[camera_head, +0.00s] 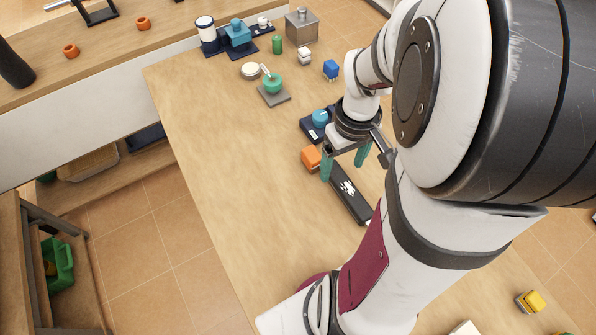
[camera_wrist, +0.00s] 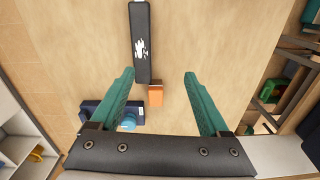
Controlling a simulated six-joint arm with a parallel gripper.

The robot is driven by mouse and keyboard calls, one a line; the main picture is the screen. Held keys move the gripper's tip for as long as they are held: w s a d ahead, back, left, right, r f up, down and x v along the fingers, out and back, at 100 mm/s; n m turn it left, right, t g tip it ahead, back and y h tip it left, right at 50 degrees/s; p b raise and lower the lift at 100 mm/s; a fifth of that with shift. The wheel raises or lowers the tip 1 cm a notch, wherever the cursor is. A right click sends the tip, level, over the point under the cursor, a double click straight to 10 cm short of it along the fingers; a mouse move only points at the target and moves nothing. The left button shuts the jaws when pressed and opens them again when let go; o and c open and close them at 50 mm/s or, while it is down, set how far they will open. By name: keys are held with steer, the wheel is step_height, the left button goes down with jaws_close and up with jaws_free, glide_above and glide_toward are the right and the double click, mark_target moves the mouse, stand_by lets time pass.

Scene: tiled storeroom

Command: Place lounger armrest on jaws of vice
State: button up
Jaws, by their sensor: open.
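The lounger armrest appears to be the long black bar with a white blotch (camera_head: 349,194), lying flat on the wooden table. It also shows at the top of the wrist view (camera_wrist: 139,38). My gripper (camera_head: 344,171) is open and empty, its two teal fingers pointing down near the bar's end by the orange block.
An orange block (camera_head: 311,157) sits beside the bar's end, next to a navy base with a blue knob (camera_head: 319,118). A teal-knobbed piece (camera_head: 272,85), a blue block (camera_head: 330,68) and a metal box (camera_head: 301,27) stand farther back. The table's left side is clear.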

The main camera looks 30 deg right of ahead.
steer(key=s+a+r+m, duration=0.1)
steer(key=s+a+r, duration=0.1)
steer(key=a, duration=0.4)
steer(key=s+a+r+m+y, duration=0.1)
steer(key=a+r, duration=0.2)
steer(key=a, duration=0.4)
steer(key=shift+s+r+m, duration=0.3)
steer(key=shift+s+r, duration=0.05)
steer(key=shift+s, duration=0.05)
steer(key=shift+o, duration=0.5)
steer(key=s+a+r+m, duration=0.1)
steer(key=s+a+m, duration=0.1)
steer(key=s+a, duration=0.2)
steer(key=shift+s+a+r+y, duration=0.15)
steer(key=shift+s+a+y, duration=0.15)
steer(key=shift+s+a, duration=0.15)
steer(key=shift+w, duration=0.1)
steer(key=n+h, duration=0.2)
steer(key=n, duration=0.4)
glide_above(347, 186)
step_height(347, 186, down, 5)
step_height(347, 186, down, 15)
jaws_close()
